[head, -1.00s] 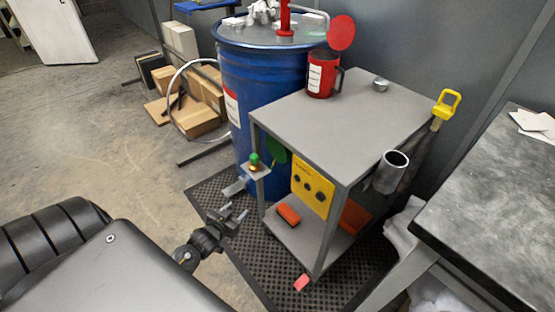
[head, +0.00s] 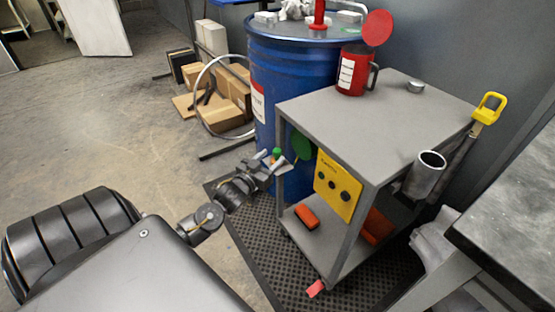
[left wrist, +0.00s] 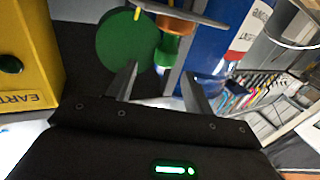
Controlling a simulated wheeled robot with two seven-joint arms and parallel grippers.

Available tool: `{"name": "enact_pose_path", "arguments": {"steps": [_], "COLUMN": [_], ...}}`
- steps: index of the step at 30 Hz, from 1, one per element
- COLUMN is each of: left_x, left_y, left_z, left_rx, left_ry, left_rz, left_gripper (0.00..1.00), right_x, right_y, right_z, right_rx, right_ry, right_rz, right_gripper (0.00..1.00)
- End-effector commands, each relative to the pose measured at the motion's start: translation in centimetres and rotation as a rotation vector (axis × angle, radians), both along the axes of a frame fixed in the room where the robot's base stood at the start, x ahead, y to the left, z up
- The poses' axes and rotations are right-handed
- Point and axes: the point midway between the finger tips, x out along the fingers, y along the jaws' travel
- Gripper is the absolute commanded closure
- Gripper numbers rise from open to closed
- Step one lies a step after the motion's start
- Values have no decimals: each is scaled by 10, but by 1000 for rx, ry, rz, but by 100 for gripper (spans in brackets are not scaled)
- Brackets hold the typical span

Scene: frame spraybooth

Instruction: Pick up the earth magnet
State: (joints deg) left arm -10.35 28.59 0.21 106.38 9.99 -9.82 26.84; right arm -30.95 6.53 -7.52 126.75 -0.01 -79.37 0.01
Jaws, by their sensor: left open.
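A small green-topped piece with a copper-coloured body, which looks to be the earth magnet (head: 276,152), is at the left front corner of the grey cart. In the left wrist view, the earth magnet (left wrist: 174,46) appears upside down against a thin grey bracket (left wrist: 190,13). My left gripper (head: 277,157) is open, with its fingertips to either side of the green top in the head view. In the left wrist view, the left gripper (left wrist: 160,84) has the green end between or just beyond its fingertips; contact cannot be told. My right gripper is not in view.
The grey cart (head: 355,125) carries a yellow panel (head: 337,186) and a green disc (head: 302,145) close to the gripper. A blue drum (head: 290,85) stands just behind. Open floor lies to the left.

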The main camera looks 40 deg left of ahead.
Motion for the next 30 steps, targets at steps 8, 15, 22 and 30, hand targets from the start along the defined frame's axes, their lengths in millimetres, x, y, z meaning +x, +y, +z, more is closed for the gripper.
{"name": "enact_pose_path", "arguments": {"steps": [8,15,22,30], "left_x": [17,48,52,52], "left_y": [5,11,11,11], "left_z": [-1,-2,-1,-1], "left_rx": [1,0,0,0], "left_ry": [-1,1,1,1], "left_rz": [-1,0,-1,-1], "left_gripper": [48,48,48,75], "right_x": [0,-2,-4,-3], "right_y": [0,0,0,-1], "right_z": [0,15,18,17], "right_rx": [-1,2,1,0], "right_ry": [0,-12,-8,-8], "right_rz": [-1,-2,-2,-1], "right_gripper": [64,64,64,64]}}
